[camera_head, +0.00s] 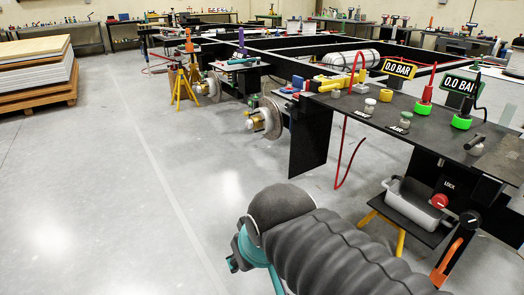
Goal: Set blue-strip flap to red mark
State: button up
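I cannot make out a flap with a blue strip or its red mark for certain. A small blue and red piece (296,86) sits at the near left corner of the black bench plate, too small to read. My arm in its grey ribbed sleeve fills the bottom middle. Teal parts at its end (248,250) show beside a dark rounded cover, over the floor and apart from the bench. The fingertips are not clear, and the cover hides much of the end.
A yellow stand (183,88) is farther back.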

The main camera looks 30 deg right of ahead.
aim_at(310, 136)
jog(key=u, duration=0.35)
jog(key=k, duration=0.5)
jog(key=u, duration=0.4)
jog(key=i, duration=1.75)
jog(key=z, duration=0.8)
jog(key=i, duration=1.4)
jog(key=z, duration=1.85)
jog(key=i, duration=0.8)
jog(key=z, duration=0.9)
jog(key=k, duration=1.25)
jog(key=u, duration=0.4)
jog(key=i, duration=0.65)
jog(key=u, duration=0.6)
